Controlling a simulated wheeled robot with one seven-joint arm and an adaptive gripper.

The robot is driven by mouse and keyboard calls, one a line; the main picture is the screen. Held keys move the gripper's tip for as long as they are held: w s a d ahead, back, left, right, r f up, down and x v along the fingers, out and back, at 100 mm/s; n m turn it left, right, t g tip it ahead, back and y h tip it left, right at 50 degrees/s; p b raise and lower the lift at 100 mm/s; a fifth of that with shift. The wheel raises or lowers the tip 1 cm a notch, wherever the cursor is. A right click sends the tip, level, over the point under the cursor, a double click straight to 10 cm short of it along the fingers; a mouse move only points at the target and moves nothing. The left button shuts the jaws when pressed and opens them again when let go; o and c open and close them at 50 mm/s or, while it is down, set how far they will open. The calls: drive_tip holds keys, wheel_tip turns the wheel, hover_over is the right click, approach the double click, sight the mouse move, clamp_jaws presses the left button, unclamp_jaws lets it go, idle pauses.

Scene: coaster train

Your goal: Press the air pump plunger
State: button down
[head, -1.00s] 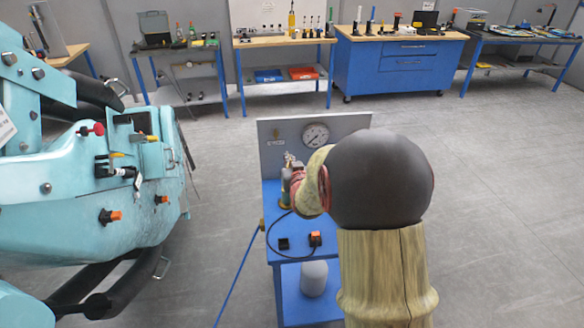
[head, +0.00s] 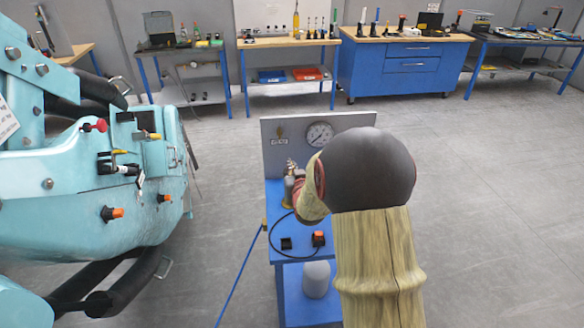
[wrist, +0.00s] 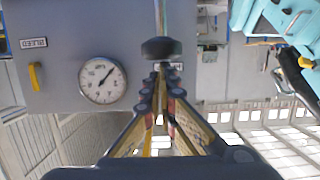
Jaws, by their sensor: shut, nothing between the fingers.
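The air pump (head: 289,187) stands on a small blue bench, left of my arm in the head view, partly hidden by it. In the wrist view a dark round knob (wrist: 161,48) sits on a thin rod, which looks like the pump plunger. My gripper (wrist: 161,68) is shut and empty, with its fingertips right at the knob's near side. I cannot tell whether they touch it.
A grey panel with a round gauge (head: 320,134) stands at the back of the blue bench (head: 300,249). The gauge also shows in the wrist view (wrist: 102,80). A large turquoise machine (head: 70,190) stands at left. Workbenches line the back wall. Floor at right is clear.

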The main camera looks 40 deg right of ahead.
wheel_tip(320, 180, down, 6)
drive_tip(key=b, duration=0.4)
drive_tip(key=shift+s+r+b, duration=0.1)
drive_tip(key=shift+r+b, duration=0.05)
drive_tip(key=shift+b, duration=0.25)
drive_tip(key=shift+r, duration=0.15)
